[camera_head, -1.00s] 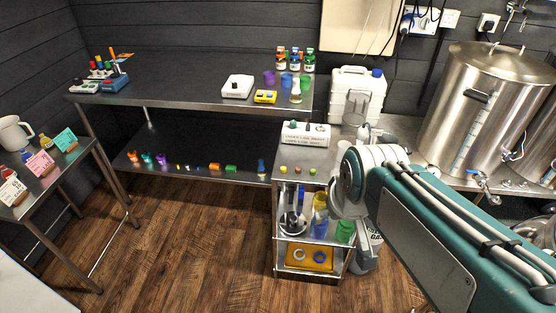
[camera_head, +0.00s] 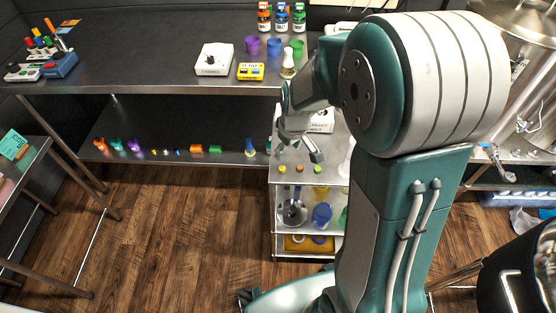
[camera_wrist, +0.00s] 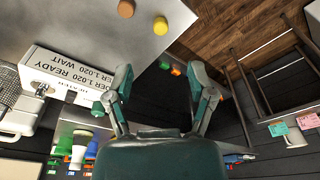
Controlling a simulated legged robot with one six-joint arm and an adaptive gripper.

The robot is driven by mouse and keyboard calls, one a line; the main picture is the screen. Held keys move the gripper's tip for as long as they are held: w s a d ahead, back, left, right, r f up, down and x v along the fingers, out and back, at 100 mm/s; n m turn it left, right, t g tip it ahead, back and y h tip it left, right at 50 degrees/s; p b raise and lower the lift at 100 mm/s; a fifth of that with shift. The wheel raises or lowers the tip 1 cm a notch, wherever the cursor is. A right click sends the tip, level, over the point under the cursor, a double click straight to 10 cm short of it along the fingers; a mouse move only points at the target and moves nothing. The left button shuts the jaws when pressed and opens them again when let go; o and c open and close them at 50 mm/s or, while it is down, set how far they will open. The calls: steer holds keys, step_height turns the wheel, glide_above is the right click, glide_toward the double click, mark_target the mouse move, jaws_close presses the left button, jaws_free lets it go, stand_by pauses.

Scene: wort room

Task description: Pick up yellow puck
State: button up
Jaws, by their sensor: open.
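The yellow puck (camera_head: 282,168) lies on the steel top of a small cart, at its left edge. In the wrist view the yellow puck (camera_wrist: 160,25) is near the top, close to the cart's edge. An orange puck (camera_head: 299,168) lies just right of it, and a greenish puck (camera_head: 317,169) farther right. The orange puck (camera_wrist: 126,9) also shows in the wrist view. My gripper (camera_head: 298,152) is over the cart top near the pucks, open and empty. In the wrist view its fingers (camera_wrist: 162,75) are spread apart, with the yellow puck beyond them, not between them.
A white box with printed READY and WAIT lines (camera_wrist: 68,75) stands on the cart behind the pucks. Cups and jars, including a blue one (camera_head: 322,214), fill the cart's lower shelf. A steel bench (camera_head: 150,80) stands behind left. The wood floor left of the cart is clear.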

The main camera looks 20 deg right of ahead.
glide_above(282, 167)
steer(key=s, duration=0.2)
steer(key=f, duration=0.4)
steer(key=shift+w+d+f, duration=0.25)
steer(key=shift+d+f, duration=0.05)
steer(key=shift+f, duration=0.1)
steer(key=shift+w+a+f, duration=0.1)
steer(key=shift+w+f, duration=0.1)
steer(key=shift+f, duration=0.65)
steer(key=shift+w+a+f, duration=0.1)
steer(key=shift+w+f, duration=0.15)
steer(key=shift+f, duration=0.65)
steer(key=shift+w+a+f, duration=0.1)
steer(key=shift+w+f, duration=0.1)
steer(key=shift+f, duration=0.65)
steer(key=c, duration=0.8)
